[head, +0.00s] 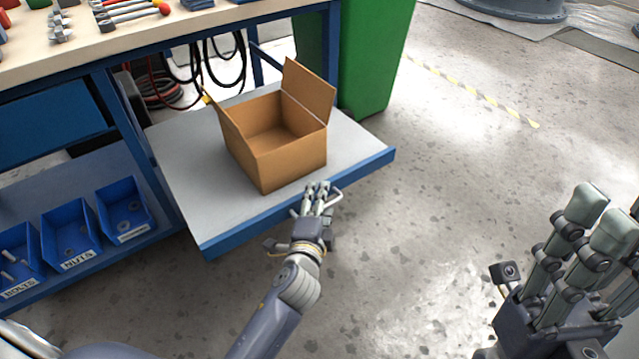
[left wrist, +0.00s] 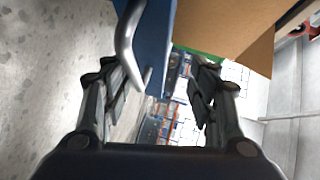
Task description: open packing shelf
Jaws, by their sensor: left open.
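The packing shelf (head: 190,190) is a grey board with a blue front edge. It stands pulled out from under the workbench. An open cardboard box (head: 290,160) sits on it and also shows in the left wrist view (left wrist: 235,25). My left gripper (head: 318,197) is at the shelf's front edge, below the box, with its fingers open. A curved metal handle (left wrist: 127,45) on the blue edge (left wrist: 158,45) lies close to the left finger in the left wrist view; I cannot tell if they touch. My right gripper (head: 590,240) is at the lower right, away from the shelf, partly cut off by the frame.
The workbench (head: 150,40) holds tools along its top. Blue bins (head: 70,235) of small parts stand on a lower shelf at left. A green bin (head: 375,60) stands just behind the shelf. The speckled floor (head: 440,190) to the right is clear.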

